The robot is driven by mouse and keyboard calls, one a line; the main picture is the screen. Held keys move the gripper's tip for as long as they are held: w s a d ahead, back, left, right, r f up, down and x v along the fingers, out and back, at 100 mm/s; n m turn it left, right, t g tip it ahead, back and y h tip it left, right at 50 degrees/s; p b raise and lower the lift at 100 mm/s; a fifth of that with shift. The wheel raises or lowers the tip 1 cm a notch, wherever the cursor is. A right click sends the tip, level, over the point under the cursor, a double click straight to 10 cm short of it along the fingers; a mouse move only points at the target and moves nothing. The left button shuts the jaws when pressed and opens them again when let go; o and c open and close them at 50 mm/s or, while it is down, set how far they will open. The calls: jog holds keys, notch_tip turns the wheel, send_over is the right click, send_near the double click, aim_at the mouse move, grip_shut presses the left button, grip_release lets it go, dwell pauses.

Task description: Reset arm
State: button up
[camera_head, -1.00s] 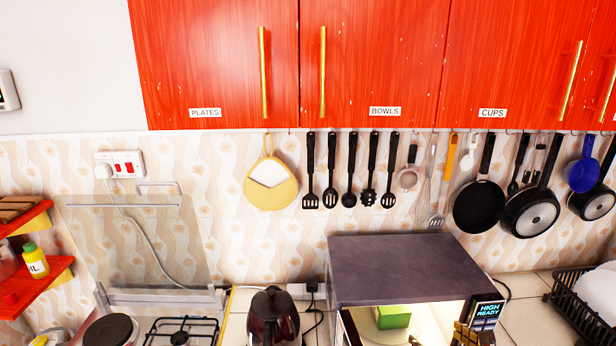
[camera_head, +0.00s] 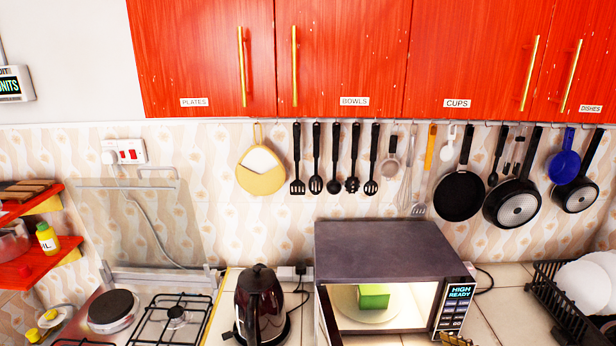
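A small gold and dark piece (camera_head: 455,340) shows at the bottom edge, in front of the microwave's lower right corner. It may be part of my gripper or arm, but too little shows to be sure. No fingertips can be made out, and whether the gripper is open or shut is hidden. The pans hang on the rail at the right: a black pan (camera_head: 460,196), a larger pan with a grey base (camera_head: 513,206), another grey-based pan (camera_head: 577,196) and a small blue pan (camera_head: 563,168).
The microwave (camera_head: 388,250) stands lit on the counter with a green block (camera_head: 374,297) inside. A dark kettle (camera_head: 260,305) and a gas hob (camera_head: 176,320) are left of it. A dish rack (camera_head: 562,310) with white plates is at right. Red cupboards (camera_head: 345,55) are above.

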jog(key=s+a+r+n+g, duration=0.1)
jog(key=s+a+n+g, duration=0.3)
jog(key=s+n, duration=0.35)
jog(key=s+a+r+n+g, duration=0.2)
jog(key=s+a+n+g, duration=0.25)
jog(key=s+n, duration=0.35)
jog(key=s+d+r+n+h, duration=0.2)
jog(key=s+r+n+h, duration=0.35)
jog(key=n, duration=0.45)
jog(key=a+r+n+t, duration=0.3)
jog(key=r, duration=0.4)
jog(key=shift+w+a+r, duration=0.2)
jog(key=shift+a+r, duration=0.2)
jog(key=shift+c, duration=0.3)
